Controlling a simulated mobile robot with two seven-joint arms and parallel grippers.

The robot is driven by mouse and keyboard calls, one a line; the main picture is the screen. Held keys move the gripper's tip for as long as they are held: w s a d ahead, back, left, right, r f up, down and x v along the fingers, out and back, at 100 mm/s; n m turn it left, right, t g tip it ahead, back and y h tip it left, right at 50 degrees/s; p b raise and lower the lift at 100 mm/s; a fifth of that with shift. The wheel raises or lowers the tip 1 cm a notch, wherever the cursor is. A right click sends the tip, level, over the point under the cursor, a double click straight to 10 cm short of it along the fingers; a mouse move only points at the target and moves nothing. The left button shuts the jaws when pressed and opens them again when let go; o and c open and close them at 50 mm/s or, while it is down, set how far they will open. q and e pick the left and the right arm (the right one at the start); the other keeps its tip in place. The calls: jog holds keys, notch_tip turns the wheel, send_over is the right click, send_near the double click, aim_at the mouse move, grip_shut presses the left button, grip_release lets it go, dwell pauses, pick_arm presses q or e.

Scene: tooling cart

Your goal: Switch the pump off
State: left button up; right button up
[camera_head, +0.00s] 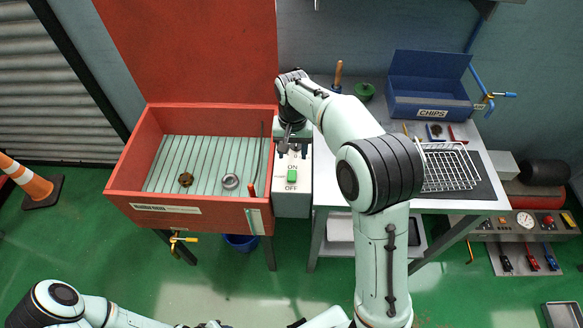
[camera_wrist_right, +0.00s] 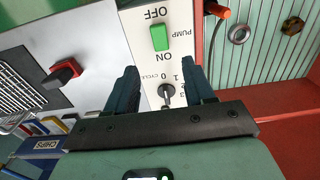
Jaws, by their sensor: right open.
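The pump switch (camera_head: 292,176) is a green rocker on a grey-white control box (camera_head: 292,205), with ON printed above it and OFF below in the head view. In the right wrist view the green switch (camera_wrist_right: 159,38) shows upside down, OFF above and ON below, with PUMP beside it. My right gripper (camera_head: 293,150) is over the back part of the box. In the wrist view its two fingers (camera_wrist_right: 163,75) are apart, with a small key switch (camera_wrist_right: 167,91) marked CYCLE showing between them. The green switch lies beyond the fingertips. My left arm shows at the lower left; its gripper is out of view.
A red wash tank (camera_head: 160,194) with a ring and a brown gear adjoins the box on the left. A table (camera_head: 335,195) with a wire basket (camera_head: 447,168) and blue CHIPS bin (camera_head: 430,103) stands right. An orange-tipped item (camera_wrist_right: 217,10) is close by the box.

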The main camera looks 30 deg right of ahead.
aim_at(292, 172)
notch_tip(292, 172, down, 9)
jog(key=shift+w+f+b, duration=0.1)
jog(key=shift+w+b, duration=0.05)
jog(key=shift+b, duration=0.2)
pick_arm(q)
jog(key=shift+s+f, duration=0.45)
jog(key=shift+f, duration=0.2)
